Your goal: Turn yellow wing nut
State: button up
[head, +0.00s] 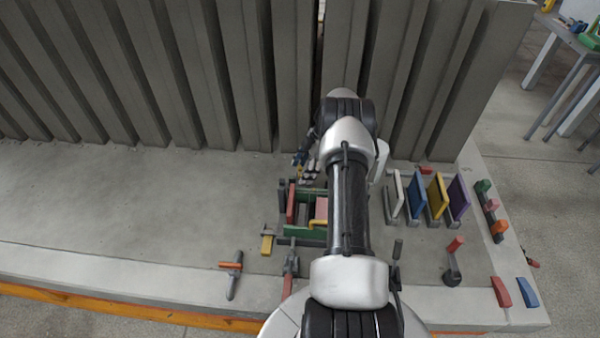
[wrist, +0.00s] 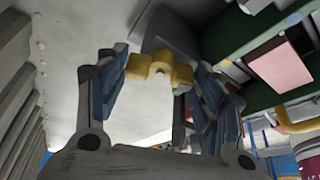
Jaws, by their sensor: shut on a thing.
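The yellow wing nut (wrist: 160,68) sits between the two blue-padded fingers of my gripper (wrist: 162,85) in the wrist view. One finger is at each wing, and the gripper is shut on it. In the head view my gripper (head: 306,165) is low at the foot of the grey ribbed wall, just behind the green mould frame. Only a small yellow bit of the wing nut (head: 300,171) shows there. My arm hides part of the area to its right.
The green frame (wrist: 229,37) with a pink block (wrist: 280,64) lies close on the right in the wrist view. Upright white, blue, yellow and purple panels (head: 458,196) stand to the right in the head view. An orange-handled clamp (head: 232,268) lies front left; the slab's left side is bare.

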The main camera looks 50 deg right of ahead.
jog(key=shift+w+b, duration=0.15)
jog(key=shift+b, duration=0.15)
jog(key=shift+d+f+n+g+b, duration=0.15)
jog(key=shift+n+g+b, duration=0.15)
jog(key=shift+n+b, duration=0.75)
jog(key=shift+w+n+b, duration=0.1)
jog(key=shift+n+b, duration=0.45)
jog(key=shift+b, duration=0.4)
jog(key=shift+r+g, duration=0.2)
jog(key=shift+g, duration=0.1)
jog(key=shift+y, duration=0.3)
jog(key=o, duration=1)
jog(key=shift+o, duration=0.2)
